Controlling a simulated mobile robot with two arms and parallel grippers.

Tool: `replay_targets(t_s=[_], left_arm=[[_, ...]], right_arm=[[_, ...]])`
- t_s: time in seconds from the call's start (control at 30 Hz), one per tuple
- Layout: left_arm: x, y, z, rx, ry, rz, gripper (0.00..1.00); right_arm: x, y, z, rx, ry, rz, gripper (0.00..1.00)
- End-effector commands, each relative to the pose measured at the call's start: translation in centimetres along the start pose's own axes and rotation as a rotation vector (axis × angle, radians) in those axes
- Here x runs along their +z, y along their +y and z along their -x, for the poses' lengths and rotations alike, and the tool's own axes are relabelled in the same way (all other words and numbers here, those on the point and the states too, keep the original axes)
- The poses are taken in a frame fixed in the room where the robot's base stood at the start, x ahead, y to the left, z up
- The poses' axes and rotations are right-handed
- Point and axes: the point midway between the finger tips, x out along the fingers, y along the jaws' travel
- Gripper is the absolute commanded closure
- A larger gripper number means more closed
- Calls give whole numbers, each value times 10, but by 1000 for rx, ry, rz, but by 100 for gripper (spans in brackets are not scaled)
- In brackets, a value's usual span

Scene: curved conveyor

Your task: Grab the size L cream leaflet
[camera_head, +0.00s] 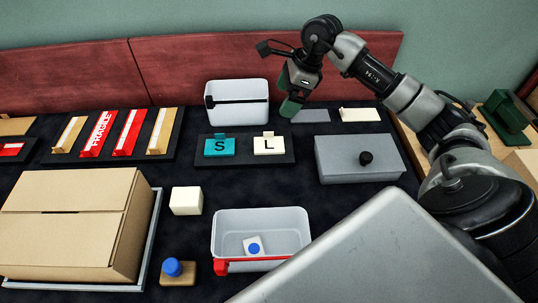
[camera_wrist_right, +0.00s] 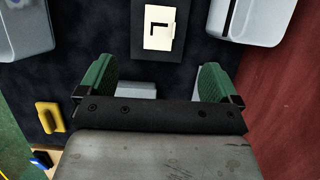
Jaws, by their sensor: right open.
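The cream leaflet (camera_head: 268,146) marked with a black L lies on the right side of a dark holder (camera_head: 215,160), next to the teal piece (camera_head: 219,147) marked S. It also shows in the right wrist view, near the top centre (camera_wrist_right: 160,40). My right gripper (camera_head: 291,104) has green fingers and hangs behind and slightly right of the L leaflet, apart from it. In the right wrist view the fingers (camera_wrist_right: 155,80) are spread, with nothing held between them. My left gripper is not in view.
A white bin (camera_head: 240,88) with a black band stands behind the holder. A grey box (camera_head: 350,168) with a black knob sits to the right. A cream flat piece (camera_head: 360,114) and grey pad (camera_head: 311,116) lie behind it. A cardboard box (camera_head: 68,230) fills the left front.

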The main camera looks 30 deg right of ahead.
Motion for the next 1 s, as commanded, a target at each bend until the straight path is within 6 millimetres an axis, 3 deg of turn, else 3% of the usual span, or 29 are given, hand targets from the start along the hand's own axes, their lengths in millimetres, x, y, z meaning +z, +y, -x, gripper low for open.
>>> replay_targets(t_s=[0.03,0.2,0.37,0.6,0.87,1.0], left_arm=[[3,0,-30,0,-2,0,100],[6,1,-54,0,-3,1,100],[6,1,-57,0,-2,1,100],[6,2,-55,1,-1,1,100],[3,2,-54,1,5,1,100],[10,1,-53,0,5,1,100]], right_arm=[[-11,0,-27,-1,0,0,6],[-21,0,-50,-1,0,0,6],[-22,0,-60,1,-1,0,6],[-21,0,-95,2,-1,-1,6],[-20,0,-117,3,-1,-1,6],[-19,0,-139,4,-2,-2,6]])
